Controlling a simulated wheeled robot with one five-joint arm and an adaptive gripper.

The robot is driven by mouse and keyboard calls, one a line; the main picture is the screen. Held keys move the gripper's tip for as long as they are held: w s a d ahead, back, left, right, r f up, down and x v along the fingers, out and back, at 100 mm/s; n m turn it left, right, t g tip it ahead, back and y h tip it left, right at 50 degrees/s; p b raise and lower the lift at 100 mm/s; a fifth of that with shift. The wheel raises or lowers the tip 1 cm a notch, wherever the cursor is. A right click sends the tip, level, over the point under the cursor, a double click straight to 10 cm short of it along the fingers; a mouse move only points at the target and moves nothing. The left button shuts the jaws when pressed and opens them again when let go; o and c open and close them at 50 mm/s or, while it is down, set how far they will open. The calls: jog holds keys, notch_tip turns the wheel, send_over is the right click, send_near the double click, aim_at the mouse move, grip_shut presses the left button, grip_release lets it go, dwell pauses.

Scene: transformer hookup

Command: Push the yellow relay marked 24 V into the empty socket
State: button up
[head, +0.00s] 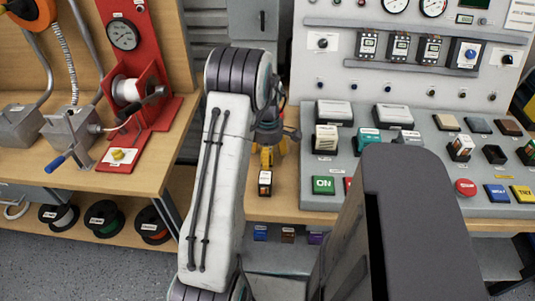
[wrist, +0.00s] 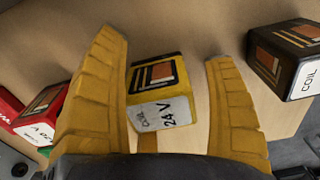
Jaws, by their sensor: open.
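The yellow relay (wrist: 158,73) has a dark and orange top and a white label reading 24 V. In the wrist view it stands between the two yellow fingers of my gripper (wrist: 162,50), closer to the left finger. My gripper is open, with a clear gap between the relay and the right finger. In the head view my gripper (head: 268,156) is low over the wooden bench, partly behind my arm, and I cannot make out the yellow relay there. An empty-looking black socket (head: 495,154) sits on the grey panel to the right, between two relays.
A dark relay marked COIL (wrist: 288,62) stands right of my gripper, and a red relay (wrist: 38,108) stands left. A dark relay (head: 265,184) stands near the bench front. The grey panel (head: 430,140) carries switches and buttons. A red winch stand (head: 128,85) is at left.

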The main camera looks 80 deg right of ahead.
jog(key=shift+o, duration=0.2)
jog(key=c, duration=1.5)
jog(key=shift+r, duration=0.15)
